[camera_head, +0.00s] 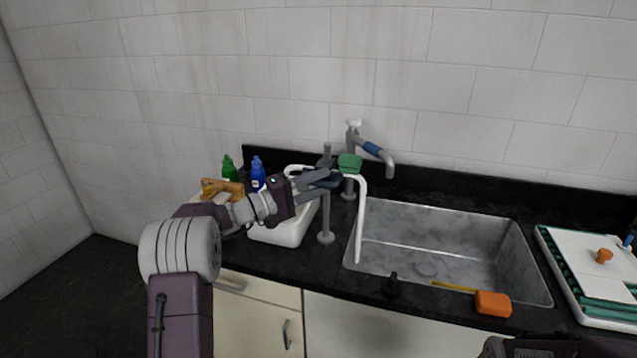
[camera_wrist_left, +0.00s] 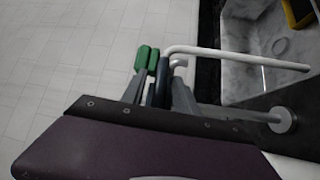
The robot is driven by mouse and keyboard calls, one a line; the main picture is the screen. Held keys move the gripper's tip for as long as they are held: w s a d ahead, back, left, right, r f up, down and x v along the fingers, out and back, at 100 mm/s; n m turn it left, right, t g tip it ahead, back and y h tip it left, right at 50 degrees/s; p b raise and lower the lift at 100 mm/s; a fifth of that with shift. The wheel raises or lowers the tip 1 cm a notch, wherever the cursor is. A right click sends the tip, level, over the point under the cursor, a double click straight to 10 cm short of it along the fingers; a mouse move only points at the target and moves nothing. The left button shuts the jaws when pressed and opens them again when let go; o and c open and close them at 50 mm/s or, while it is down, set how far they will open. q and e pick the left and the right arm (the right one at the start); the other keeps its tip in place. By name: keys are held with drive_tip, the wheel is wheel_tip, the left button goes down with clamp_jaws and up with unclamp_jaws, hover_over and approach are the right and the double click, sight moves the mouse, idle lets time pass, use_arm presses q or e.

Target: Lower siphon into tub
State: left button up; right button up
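The siphon is a bent white tube (camera_head: 361,215) with green pieces (camera_head: 349,162) and a dark blue grip; its tube also shows in the left wrist view (camera_wrist_left: 235,55). My left gripper (camera_head: 322,180) has its fingers closed around the dark blue grip (camera_wrist_left: 162,82), above the white tub (camera_head: 283,236). The long tube leg hangs at the sink's left side. The short bend is above the tub; its lower end is hidden by my gripper. The tub stands on the counter left of the sink, partly behind my arm. My right gripper's fingers are not seen.
A grey stand (camera_head: 326,237) rises beside the tub. The sink (camera_head: 430,250) has a faucet (camera_head: 372,149) behind it. Green (camera_head: 229,168) and blue (camera_head: 258,175) bottles stand behind my left arm. An orange sponge (camera_head: 493,304) lies on the front edge; a rack (camera_head: 545,250) is at right.

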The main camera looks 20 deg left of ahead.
use_arm(q)
clamp_jaws()
idle(1.3)
